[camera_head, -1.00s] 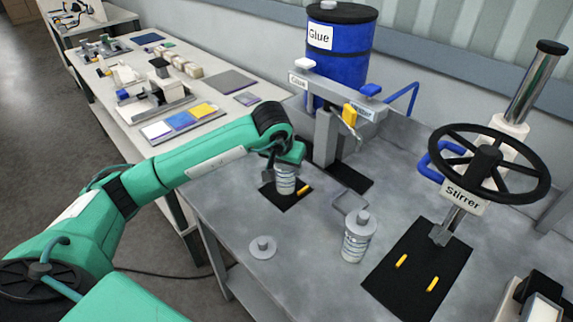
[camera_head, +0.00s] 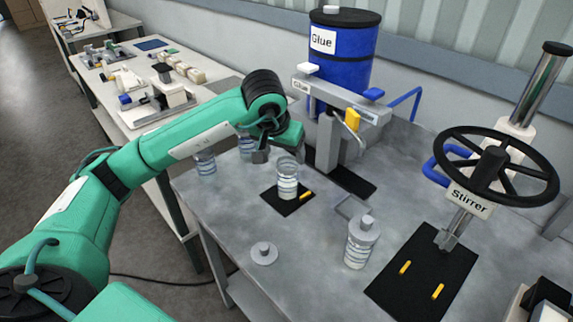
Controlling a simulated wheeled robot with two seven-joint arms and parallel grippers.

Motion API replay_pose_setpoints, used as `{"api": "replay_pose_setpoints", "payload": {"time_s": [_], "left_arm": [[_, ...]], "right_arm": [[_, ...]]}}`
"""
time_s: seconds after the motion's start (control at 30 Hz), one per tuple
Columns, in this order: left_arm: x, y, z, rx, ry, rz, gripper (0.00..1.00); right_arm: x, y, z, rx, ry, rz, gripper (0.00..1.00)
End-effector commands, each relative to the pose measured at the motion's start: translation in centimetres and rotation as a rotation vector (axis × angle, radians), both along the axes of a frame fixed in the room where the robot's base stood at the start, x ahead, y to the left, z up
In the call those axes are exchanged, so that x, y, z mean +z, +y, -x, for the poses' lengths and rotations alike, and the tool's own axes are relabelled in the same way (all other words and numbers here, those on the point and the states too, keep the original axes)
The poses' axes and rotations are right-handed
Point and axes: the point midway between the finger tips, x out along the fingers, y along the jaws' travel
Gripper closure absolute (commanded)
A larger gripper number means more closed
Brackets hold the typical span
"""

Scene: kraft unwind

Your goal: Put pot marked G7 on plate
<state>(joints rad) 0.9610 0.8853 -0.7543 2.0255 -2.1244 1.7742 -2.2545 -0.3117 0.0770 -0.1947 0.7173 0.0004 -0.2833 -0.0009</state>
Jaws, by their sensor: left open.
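A clear pot (camera_head: 287,181) with pale banded contents stands upright and open on a small black plate (camera_head: 272,199) with a yellow peg, in front of the glue stand. My left gripper (camera_head: 277,154) is open and empty, just above and behind this pot, apart from it. A second pot (camera_head: 359,250) with a grey knobbed lid stands on the bare bench to the right. Two more clear pots, one at the bench's left edge (camera_head: 205,163) and one beside my gripper (camera_head: 246,146), stand further back. I cannot read a G7 mark on any pot. My right gripper is not in view.
A loose grey lid (camera_head: 264,253) lies at the front of the bench. The glue stand (camera_head: 329,140) and blue drum (camera_head: 343,55) stand behind. The stirrer (camera_head: 485,165) with its wheel rises at the right over a larger black plate (camera_head: 423,283) with two yellow pegs.

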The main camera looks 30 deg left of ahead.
Motion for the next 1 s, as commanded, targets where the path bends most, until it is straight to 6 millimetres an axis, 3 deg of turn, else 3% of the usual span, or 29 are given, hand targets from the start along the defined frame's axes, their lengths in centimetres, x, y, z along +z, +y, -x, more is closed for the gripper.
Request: {"api": "replay_pose_setpoints", "payload": {"time_s": [0.23, 0.63, 0.8, 1.0], "left_arm": [[2.5, -0.1, 1.0, 0.000, -0.001, 0.001, 0.28], [2.7, -0.1, 1.1, 0.000, 0.001, 0.001, 0.28], [2.8, -0.1, 1.1, 0.000, 0.001, 0.001, 0.28], [5.0, -0.1, 1.1, 0.000, 0.000, 0.001, 0.28]], "right_arm": [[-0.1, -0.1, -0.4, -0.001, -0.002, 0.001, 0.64], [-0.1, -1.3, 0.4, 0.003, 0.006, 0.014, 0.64], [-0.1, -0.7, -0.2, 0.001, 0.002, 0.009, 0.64], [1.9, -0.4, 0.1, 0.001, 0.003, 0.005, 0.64]]}}
